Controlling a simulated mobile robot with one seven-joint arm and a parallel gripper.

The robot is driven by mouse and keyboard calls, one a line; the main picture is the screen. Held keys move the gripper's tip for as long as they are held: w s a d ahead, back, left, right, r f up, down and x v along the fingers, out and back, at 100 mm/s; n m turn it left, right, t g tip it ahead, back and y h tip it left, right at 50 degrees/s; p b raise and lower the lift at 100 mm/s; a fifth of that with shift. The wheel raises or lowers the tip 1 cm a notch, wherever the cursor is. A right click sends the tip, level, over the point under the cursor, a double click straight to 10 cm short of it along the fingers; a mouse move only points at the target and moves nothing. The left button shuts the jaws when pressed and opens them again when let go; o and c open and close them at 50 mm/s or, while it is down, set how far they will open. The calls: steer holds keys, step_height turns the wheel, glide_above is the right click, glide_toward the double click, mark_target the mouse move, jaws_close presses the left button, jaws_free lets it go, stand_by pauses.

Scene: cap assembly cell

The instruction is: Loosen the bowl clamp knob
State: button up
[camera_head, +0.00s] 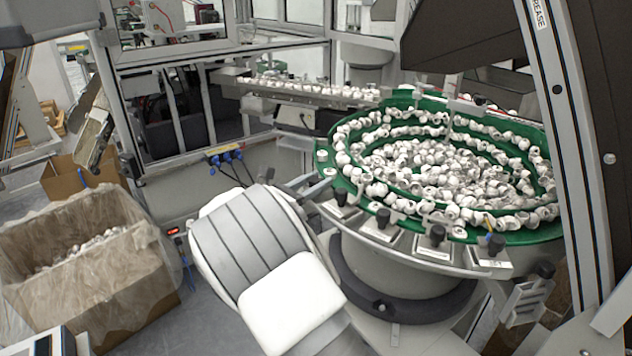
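The green feeder bowl (322,160) stands at the right, filled with white caps (430,165). Several black knobs sit on metal clamp brackets along its front rim. One black knob (383,218) is at the front left, another black knob (437,234) is at the front middle, and another black knob (496,243) is farther right. I cannot tell which one the task means, or how tight any is. My white and grey arm link (290,300) is in the lower middle, left of the bowl's base. My gripper is not in view.
A plastic-lined cardboard box (140,285) with white caps stands at the left. A linear track (310,92) carries caps behind the bowl. A slanted metal frame post (570,150) and a dark hopper (470,45) crowd the right side. Grey floor shows between box and arm.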

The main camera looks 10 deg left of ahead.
jaws_close()
steer(key=shift+y, duration=0.3)
steer(key=n+t+y+b, duration=0.1)
steer(key=n+y+b, duration=0.1)
steer(key=n+y, duration=0.1)
steer(key=shift+f+t+y, duration=0.1)
steer(key=shift+t+y, duration=0.3)
steer(key=shift+n+y+b, duration=0.7)
steer(key=shift+y+b, duration=0.1)
steer(key=shift+y, duration=0.2)
steer(key=o, duration=0.8)
jaws_free()
